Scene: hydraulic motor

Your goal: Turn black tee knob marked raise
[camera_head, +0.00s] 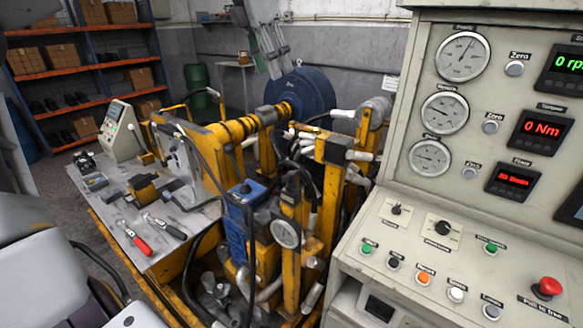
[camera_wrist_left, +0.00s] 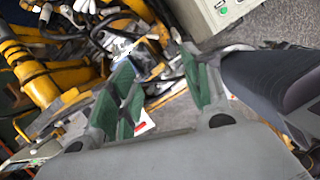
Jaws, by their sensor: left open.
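No knob with a readable raise label shows. Two small black knobs, a left one (camera_head: 397,209) and a right one (camera_head: 442,228), sit on white plates on the grey control console in the head view. Their labels are too small to read. My left gripper (camera_wrist_left: 155,62) is open and empty in the left wrist view. Its green-padded fingers are spread, with machine parts and the floor behind them. My right gripper is not in view.
The console (camera_head: 378,270) carries gauges, displays, coloured buttons and a red stop button (camera_head: 547,288). A yellow machine (camera_head: 262,265) with hoses fills the middle. A grey bench (camera_head: 110,215) holds a red-handled tool (camera_head: 138,242). Shelves with boxes stand at the back left.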

